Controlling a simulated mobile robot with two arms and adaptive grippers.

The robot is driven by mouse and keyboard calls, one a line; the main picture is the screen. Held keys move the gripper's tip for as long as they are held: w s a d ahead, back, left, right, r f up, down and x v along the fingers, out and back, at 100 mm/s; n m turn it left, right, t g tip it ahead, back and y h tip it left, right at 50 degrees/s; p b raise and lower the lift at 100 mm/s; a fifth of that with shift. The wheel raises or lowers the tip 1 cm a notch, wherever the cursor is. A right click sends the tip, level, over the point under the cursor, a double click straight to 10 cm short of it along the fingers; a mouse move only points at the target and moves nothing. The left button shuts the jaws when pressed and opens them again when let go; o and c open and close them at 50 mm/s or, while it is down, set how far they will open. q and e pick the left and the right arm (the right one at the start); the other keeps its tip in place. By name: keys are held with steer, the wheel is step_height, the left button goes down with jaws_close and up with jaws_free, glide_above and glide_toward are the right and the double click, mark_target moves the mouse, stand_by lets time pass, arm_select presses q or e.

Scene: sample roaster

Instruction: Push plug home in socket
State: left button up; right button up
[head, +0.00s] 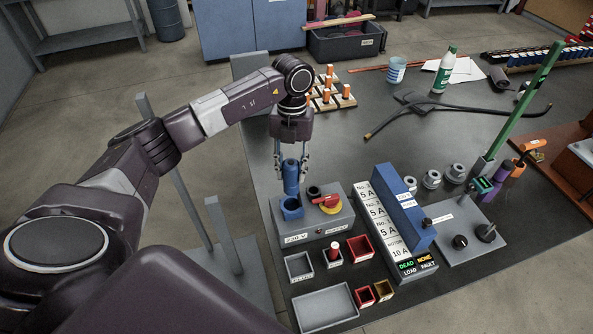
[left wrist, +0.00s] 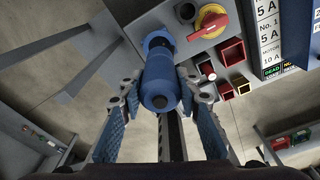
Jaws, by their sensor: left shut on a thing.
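The blue plug (head: 291,175) stands upright between the fingers of my left gripper (head: 291,168), which is shut on it. In the left wrist view the plug (left wrist: 160,78) shows between the two fingers of my left gripper (left wrist: 160,90). The blue socket (head: 291,209) is on the left part of a grey box, directly below the plug. The socket's rim also shows in the left wrist view (left wrist: 157,38). The plug's lower end is at the socket's mouth; I cannot tell how deep it sits. My right gripper is not in view.
The grey socket box (head: 318,226) carries a red and yellow rotary switch (head: 328,204) close right of the socket. Small trays, including a red one (head: 360,248), lie in front. A blue and white fuse panel (head: 400,208) stands to the right. The table's left edge is close.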

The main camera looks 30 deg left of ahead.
mark_target(291, 185)
arm_select(q)
steer(key=shift+f+b, duration=1.85)
steer(key=shift+f, duration=1.05)
steer(key=shift+r, duration=0.1)
steer(key=shift+f, duration=0.25)
steer(key=shift+f+b, duration=1.2)
steer(key=shift+f, duration=0.7)
steer(key=o, duration=1.4)
steer(key=shift+r, duration=0.1)
